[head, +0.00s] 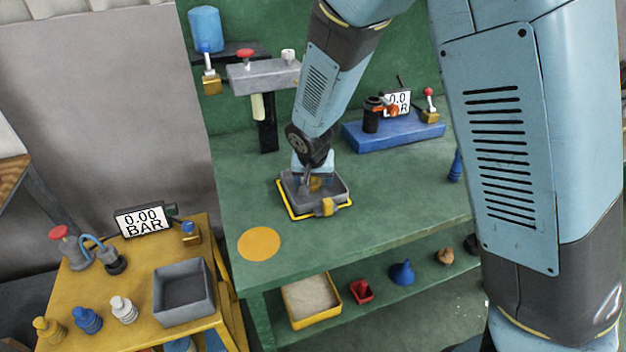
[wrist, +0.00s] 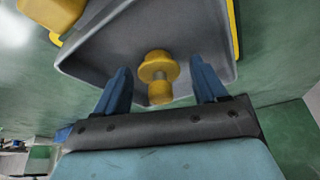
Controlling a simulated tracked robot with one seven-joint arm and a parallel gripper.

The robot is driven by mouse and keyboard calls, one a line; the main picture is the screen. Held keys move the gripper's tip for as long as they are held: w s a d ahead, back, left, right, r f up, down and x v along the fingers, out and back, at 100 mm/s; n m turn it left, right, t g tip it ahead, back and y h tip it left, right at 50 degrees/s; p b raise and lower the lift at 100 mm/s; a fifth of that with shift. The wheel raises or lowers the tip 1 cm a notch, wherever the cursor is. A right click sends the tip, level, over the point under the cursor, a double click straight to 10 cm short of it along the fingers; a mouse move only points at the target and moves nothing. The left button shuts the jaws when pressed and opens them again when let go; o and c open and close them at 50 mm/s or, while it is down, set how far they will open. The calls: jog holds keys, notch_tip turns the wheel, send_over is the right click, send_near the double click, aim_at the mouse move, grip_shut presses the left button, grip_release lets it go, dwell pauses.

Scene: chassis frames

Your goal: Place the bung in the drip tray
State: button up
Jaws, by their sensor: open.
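The grey drip tray (head: 342,190) sits on a yellow base on the green bench, and its grey floor and wall fill much of the wrist view (wrist: 110,45). A yellow bung (head: 315,184) is inside the tray; it also shows in the wrist view (wrist: 158,72), with a wide flange and a narrower stub. My gripper (head: 312,172) is low over the tray. Its two blue fingers (wrist: 160,80) are spread apart on either side of the bung, with gaps visible on both sides. Its far fingertip contact is hidden in the head view.
A yellow block (head: 327,206) stands at the tray's front corner. A grey bin (head: 183,292) and several coloured plugs (head: 87,320) are on the yellow cart at left. A blue-based fixture (head: 395,135) stands behind right. The bench around the orange disc (head: 259,244) is clear.

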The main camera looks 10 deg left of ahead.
jog(key=v, duration=1.2)
jog(key=shift+d, duration=0.1)
jog(key=s+d+r+m, duration=0.1)
jog(key=d+r, duration=0.4)
jog(key=d, duration=0.6)
jog(key=d+r, duration=0.6)
jog(key=d, duration=0.6)
jog(key=s+d+r+t, duration=0.1)
jog(key=s+d+r, duration=0.4)
jog(key=s+d, duration=0.7)
jog(key=shift+s+m+h, duration=0.3)
jog(key=shift+s+m, duration=0.1)
jog(key=shift+s, duration=0.25)
